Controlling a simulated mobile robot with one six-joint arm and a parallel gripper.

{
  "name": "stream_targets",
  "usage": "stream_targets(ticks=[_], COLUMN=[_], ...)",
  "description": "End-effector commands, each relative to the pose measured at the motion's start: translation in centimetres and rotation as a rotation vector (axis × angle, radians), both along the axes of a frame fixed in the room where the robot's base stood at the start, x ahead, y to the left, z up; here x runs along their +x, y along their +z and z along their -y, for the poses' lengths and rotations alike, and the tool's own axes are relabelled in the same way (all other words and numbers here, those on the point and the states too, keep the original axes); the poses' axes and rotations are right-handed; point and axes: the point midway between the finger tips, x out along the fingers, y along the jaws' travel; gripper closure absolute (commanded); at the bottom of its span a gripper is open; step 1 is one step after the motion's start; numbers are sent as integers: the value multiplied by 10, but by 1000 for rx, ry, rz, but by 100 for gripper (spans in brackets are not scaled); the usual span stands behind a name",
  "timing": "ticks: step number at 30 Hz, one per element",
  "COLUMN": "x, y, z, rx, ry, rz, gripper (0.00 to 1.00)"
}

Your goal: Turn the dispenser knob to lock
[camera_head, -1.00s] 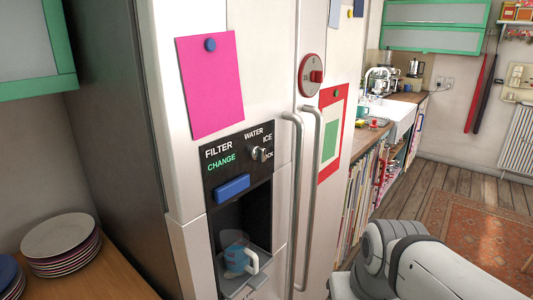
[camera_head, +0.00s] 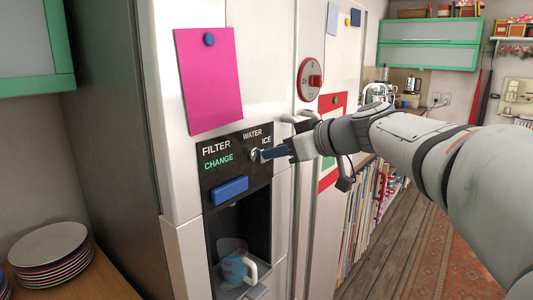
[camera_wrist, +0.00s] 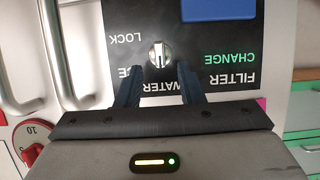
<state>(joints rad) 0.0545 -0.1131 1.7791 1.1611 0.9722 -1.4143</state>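The dispenser knob (camera_head: 254,154) is a small silver knob on the black dispenser panel (camera_head: 215,180) of the white fridge. In the wrist view, which shows the panel upside down, the knob (camera_wrist: 158,53) has a narrow upright grip. The labels WATER, ICE and LOCK stand around it; I cannot tell surely which one it points at. My gripper (camera_head: 266,153) is at the panel, close in front of the knob. In the wrist view my gripper (camera_wrist: 161,72) is open, its dark fingers to either side just short of the knob. In the head view it hides the LOCK label.
A blue paddle (camera_head: 230,189) is below the panel, above a recess with a blue cup (camera_head: 236,266). Long door handles (camera_wrist: 75,55) run beside the panel. Plates (camera_head: 50,251) are stacked at left.

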Motion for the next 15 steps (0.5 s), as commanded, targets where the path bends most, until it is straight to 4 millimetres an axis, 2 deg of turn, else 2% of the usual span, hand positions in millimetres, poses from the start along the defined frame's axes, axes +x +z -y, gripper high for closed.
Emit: stream_targets(ticks=[6,15], x=[18,25], y=[-11,-17], z=[-25,-34], rx=[0,-1], ry=[2,1], rz=[-4,-1], gripper=[65,65])
